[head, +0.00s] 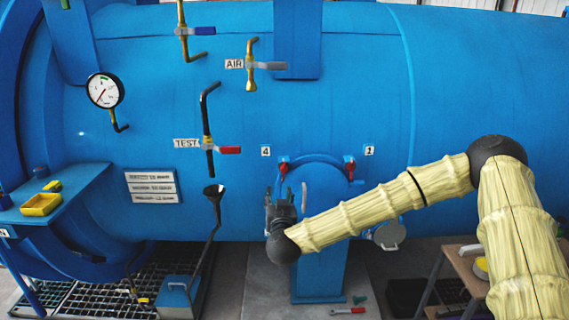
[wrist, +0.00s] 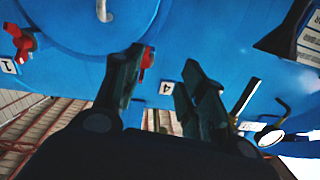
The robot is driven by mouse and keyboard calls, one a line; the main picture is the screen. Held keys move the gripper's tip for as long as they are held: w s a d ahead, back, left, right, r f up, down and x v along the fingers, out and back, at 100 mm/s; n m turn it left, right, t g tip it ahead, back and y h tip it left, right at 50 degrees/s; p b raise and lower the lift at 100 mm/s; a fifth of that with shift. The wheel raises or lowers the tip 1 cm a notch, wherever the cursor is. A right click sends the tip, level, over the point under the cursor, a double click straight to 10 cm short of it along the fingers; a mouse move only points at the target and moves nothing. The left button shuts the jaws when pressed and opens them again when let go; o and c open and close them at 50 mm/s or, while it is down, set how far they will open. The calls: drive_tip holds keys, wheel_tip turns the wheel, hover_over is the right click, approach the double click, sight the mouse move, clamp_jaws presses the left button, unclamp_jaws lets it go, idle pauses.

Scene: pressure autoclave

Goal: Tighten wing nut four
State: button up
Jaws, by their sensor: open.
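Wing nut four (head: 284,168) is red and sits at the upper left of the round blue hatch (head: 318,180), below the "4" label (head: 265,151). It also shows in the wrist view (wrist: 147,60), partly hidden behind the left finger. My gripper (head: 280,198) is just below the nut in the head view, pointing up. In the wrist view my gripper (wrist: 164,62) has its fingers apart, with nothing held between them. The nut lies close to the left fingertip; I cannot tell whether they touch.
Another red wing nut (head: 349,166) is at the hatch's right, by the "1" label (head: 369,150). A round metal lid (head: 388,234) is at lower right.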

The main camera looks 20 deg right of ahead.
sight(284, 168)
drive_tip(key=shift+m+h, duration=0.3)
drive_tip(key=shift+h, duration=0.2)
drive_tip(key=w+d+r+p, duration=0.1)
drive_tip(key=w, duration=0.2)
drive_tip(key=w+d+r+p, duration=0.1)
drive_tip(key=w+d, duration=0.1)
drive_tip(key=w, duration=0.1)
drive_tip(key=w+d+r+p, duration=0.1)
drive_tip(key=w+p, duration=0.1)
drive_tip(key=w, duration=0.1)
drive_tip(key=shift+w+d+r, duration=0.15)
drive_tip(key=shift+d+r, duration=0.1)
drive_tip(key=shift+p+x, duration=0.4)
drive_tip(key=shift+x, duration=0.65)
drive_tip(key=shift+f, duration=0.1)
clamp_jaws()
